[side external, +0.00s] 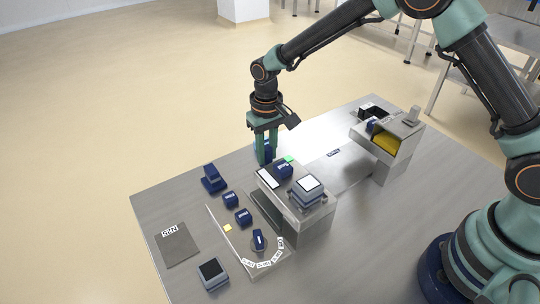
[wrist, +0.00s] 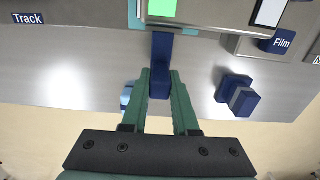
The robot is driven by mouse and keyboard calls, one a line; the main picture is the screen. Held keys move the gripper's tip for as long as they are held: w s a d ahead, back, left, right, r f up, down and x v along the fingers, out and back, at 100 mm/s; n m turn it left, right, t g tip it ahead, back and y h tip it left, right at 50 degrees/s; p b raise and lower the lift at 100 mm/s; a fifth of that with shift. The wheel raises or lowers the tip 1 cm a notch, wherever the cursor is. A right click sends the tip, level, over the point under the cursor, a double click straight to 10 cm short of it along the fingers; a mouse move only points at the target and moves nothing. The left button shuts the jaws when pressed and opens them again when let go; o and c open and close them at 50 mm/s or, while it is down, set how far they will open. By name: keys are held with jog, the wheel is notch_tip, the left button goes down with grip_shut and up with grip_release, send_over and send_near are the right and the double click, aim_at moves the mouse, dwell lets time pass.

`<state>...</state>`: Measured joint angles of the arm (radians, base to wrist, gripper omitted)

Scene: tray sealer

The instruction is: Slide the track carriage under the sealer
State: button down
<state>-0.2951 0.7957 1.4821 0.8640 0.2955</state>
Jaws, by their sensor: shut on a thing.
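My gripper (side external: 266,158) points down at the back edge of the sealer (side external: 306,228), a metal box with a bright green square on top. In the wrist view my green fingers (wrist: 161,84) are shut on a dark blue upright handle (wrist: 162,47). The handle stands at the edge of a teal piece (wrist: 190,33), which looks like the track carriage. Most of that piece is hidden under the metal body that bears the green square (wrist: 162,7). The "Track" label (wrist: 28,18) lies on the bare metal to the left.
A metal housing with yellow inside (side external: 386,141) stands at the far right of the table. A blue block (side external: 213,179) stands left of my gripper.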

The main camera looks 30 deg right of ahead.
jog(key=shift+a, duration=1.5)
jog(key=c, duration=0.7)
grip_release()
notch_tip(320, 180, up, 7)
